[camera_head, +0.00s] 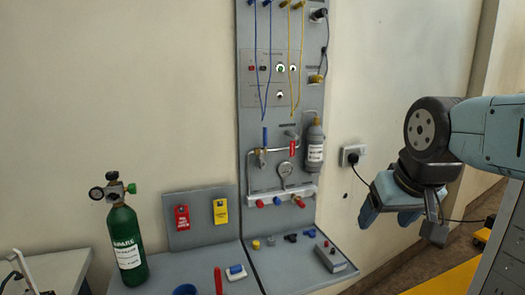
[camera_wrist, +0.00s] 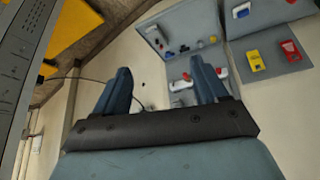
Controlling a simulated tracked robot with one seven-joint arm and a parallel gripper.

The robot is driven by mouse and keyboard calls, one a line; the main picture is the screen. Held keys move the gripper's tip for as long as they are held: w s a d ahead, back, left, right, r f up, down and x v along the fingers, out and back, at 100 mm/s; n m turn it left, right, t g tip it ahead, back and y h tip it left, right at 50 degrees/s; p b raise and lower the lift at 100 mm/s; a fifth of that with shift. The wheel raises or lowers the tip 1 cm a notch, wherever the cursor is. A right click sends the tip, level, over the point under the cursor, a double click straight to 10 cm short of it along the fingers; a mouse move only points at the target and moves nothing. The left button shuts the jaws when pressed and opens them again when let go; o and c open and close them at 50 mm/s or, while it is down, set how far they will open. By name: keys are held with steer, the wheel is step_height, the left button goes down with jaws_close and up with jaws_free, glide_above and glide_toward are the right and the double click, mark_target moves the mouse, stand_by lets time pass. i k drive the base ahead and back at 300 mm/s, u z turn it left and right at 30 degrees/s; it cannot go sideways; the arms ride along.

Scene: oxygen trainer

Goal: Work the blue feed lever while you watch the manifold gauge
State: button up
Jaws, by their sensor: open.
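The blue feed lever (camera_head: 264,137) stands upright on the pipework at the left of the grey panel in the head view. A manifold bar (camera_head: 254,200) with red and blue knobs runs under the gauge. My gripper (camera_head: 388,217) is right of the panel, apart from the lever and gauge, fingers pointing down.
A grey cylinder (camera_head: 315,145) hangs right of the lever. A wall socket (camera_head: 353,155) with a plug and cable is near my gripper. A green spare bottle (camera_head: 126,240) stands at left. Red (camera_head: 182,218) and yellow (camera_head: 220,211) tags hang on a low board.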

mark_target(261, 149)
steer(key=k, duration=1.05)
steer(key=u, duration=0.65)
steer(key=i, duration=1.3)
steer(key=z, duration=0.4)
